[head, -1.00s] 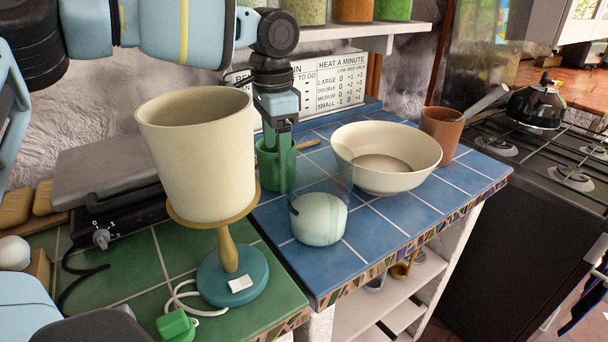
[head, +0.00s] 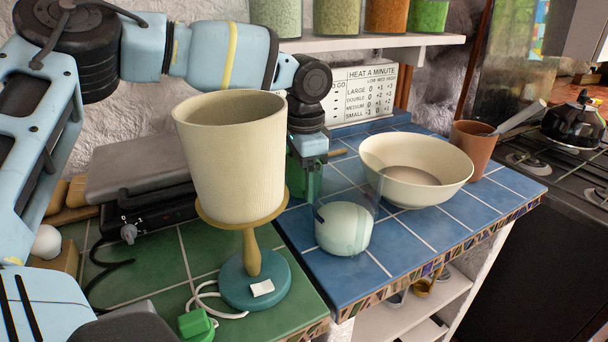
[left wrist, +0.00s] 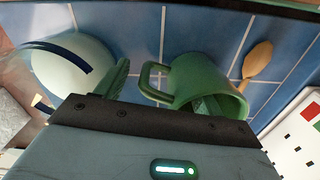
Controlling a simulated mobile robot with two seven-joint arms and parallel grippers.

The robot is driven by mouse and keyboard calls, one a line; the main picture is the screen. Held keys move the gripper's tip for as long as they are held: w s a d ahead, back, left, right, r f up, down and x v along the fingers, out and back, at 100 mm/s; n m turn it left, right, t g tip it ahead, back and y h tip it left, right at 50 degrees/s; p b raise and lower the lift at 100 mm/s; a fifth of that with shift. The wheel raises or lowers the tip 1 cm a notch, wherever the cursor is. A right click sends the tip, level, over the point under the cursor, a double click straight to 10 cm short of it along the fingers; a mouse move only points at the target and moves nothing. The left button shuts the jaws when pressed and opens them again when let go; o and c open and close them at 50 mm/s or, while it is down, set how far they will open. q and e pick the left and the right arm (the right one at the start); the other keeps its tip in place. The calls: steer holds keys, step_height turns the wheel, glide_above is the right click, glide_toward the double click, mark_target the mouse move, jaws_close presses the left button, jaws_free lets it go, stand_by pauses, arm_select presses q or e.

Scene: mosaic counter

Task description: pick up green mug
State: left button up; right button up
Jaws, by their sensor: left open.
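The green mug (left wrist: 205,75) stands on the blue tiles; in the left wrist view its handle points left and its mouth faces my gripper. In the head view the mug (head: 303,185) is mostly hidden behind my left gripper (head: 308,168) and the lamp. My left gripper, also in the left wrist view (left wrist: 163,95), is open. One finger is outside the mug beyond the handle, and the other appears at or inside the mouth. The handle and near wall lie between the fingers. Contact cannot be told. My right gripper is not in view.
A lamp with a cream shade (head: 230,160) stands in front of the mug. A pale rounded jar (head: 343,228) and cream bowl (head: 416,170) are close by. A wooden spoon (left wrist: 257,58) lies beside the mug. A sign (head: 360,92) stands behind.

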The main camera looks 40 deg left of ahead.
arm_select(q)
steer(key=shift+f, duration=1.3)
steer(key=shift+c, duration=0.5)
steer(key=c, duration=1.3)
steer(key=shift+r, duration=0.1)
steer(key=shift+c, duration=0.3)
